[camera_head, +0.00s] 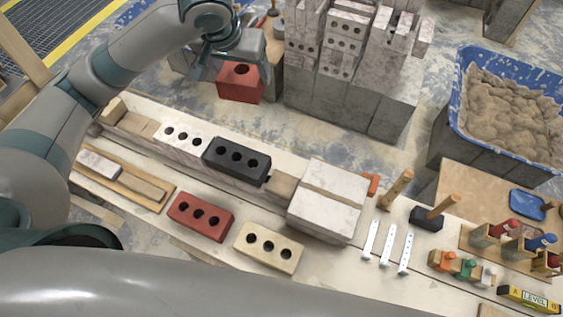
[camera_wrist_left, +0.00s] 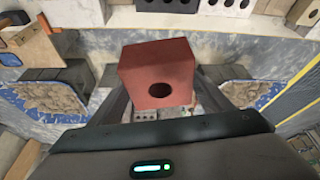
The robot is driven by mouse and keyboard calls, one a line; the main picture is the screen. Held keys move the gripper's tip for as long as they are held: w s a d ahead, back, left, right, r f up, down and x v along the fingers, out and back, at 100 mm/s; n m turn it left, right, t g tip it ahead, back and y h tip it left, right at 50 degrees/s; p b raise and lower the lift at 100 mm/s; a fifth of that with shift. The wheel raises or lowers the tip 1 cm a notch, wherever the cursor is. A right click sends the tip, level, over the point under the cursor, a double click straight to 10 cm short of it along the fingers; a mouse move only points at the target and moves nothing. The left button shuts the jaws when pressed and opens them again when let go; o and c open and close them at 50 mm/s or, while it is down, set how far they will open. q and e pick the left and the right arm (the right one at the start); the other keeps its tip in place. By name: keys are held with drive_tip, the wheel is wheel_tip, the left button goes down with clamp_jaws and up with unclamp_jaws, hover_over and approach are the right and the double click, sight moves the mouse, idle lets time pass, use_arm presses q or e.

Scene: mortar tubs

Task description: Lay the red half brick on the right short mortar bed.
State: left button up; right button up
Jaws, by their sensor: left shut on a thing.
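The red half brick (camera_head: 239,86), with one round hole, hangs in the air behind the brick row in the head view. My left gripper (camera_head: 238,66) is shut on it; the brick also shows between the fingers in the wrist view (camera_wrist_left: 158,72). The right short mortar bed (camera_head: 281,187) appears as a tan patch between the black three-hole brick (camera_head: 236,158) and the large pale block (camera_head: 328,200). The held brick is apart from it, farther back and slightly left. Another tan patch (camera_head: 137,124) lies left of the white three-hole brick (camera_head: 181,135). My right gripper is out of view.
A red three-hole brick (camera_head: 200,216) and a cream one (camera_head: 268,247) lie on the bench front. Stacked pale bricks (camera_head: 346,45) stand behind the row, close right of the held brick. A blue mortar tub (camera_head: 468,120), mallets and tools are at the right.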

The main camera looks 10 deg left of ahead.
use_arm(q)
drive_tip(key=shift+w+d+f+m+h, duration=0.1)
drive_tip(key=shift+d+f+m+h, duration=0.25)
drive_tip(key=shift+f+m, duration=0.4)
drive_tip(key=s+d+f+m+g+h+p, duration=0.2)
drive_tip(key=d+f+m, duration=0.3)
drive_tip(key=f+m, duration=0.4)
drive_tip(key=s+d+f+m+g+h+p, duration=0.2)
drive_tip(key=f+m, duration=0.7)
drive_tip(key=f, duration=0.6)
drive_tip(key=s+d+g, duration=0.1)
drive_tip(key=s+d, duration=0.1)
drive_tip(key=shift+s+d+f+m, duration=0.2)
drive_tip(key=shift+d+f+m, duration=0.1)
drive_tip(key=shift+d+m, duration=0.05)
drive_tip(key=shift+f, duration=0.1)
wheel_tip(320, 180, down, 4)
drive_tip(key=b, duration=0.4)
drive_tip(key=shift+f, duration=0.25)
drive_tip(key=shift+f+b, duration=0.75)
drive_tip(key=shift+b, duration=0.1)
